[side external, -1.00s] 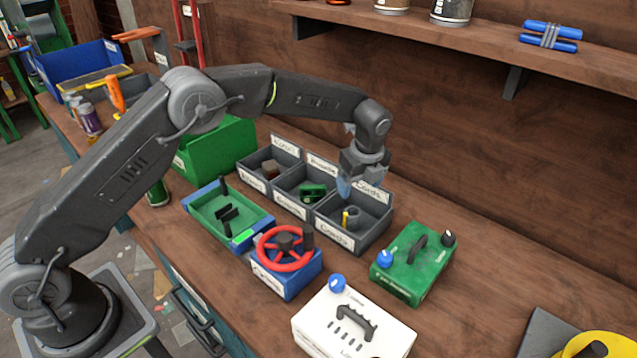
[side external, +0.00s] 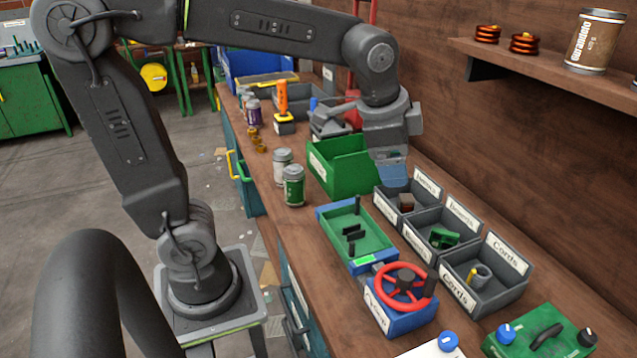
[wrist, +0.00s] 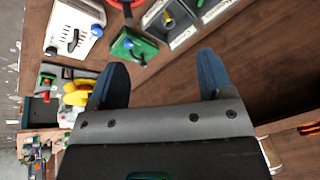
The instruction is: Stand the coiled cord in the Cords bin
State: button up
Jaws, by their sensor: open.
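The Cords bin (side external: 505,299) is the nearest of the grey labelled bins in the side view. A small grey coil-like piece (side external: 483,270) with a yellow part (side external: 472,277) is inside it; it looks upright, but is too small to tell surely whether it is the coiled cord. My gripper (side external: 391,182) is open and raised, beyond that bin, near the green box and the farthest grey bin. In the wrist view its blue fingers are spread with nothing between them (wrist: 160,72). The Cords bin shows at the top of the wrist view (wrist: 183,38).
Two more grey bins adjoin the Cords bin, one holding a green part (side external: 444,237). A green box (side external: 342,172), a green tray (side external: 375,235), a red wheel on a blue base (side external: 402,310) and a green device (side external: 540,335) stand around. A shelf (side external: 540,65) overhangs the back right.

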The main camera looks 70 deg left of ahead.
jog(key=s+a+f+n+t, duration=0.1)
jog(key=s+f+n, duration=0.2)
jog(key=s, duration=0.9)
jog(key=n, duration=0.3)
jog(key=shift+a+n+t, duration=0.15)
jog(key=shift+n+t, duration=0.15)
jog(key=shift+n, duration=0.1)
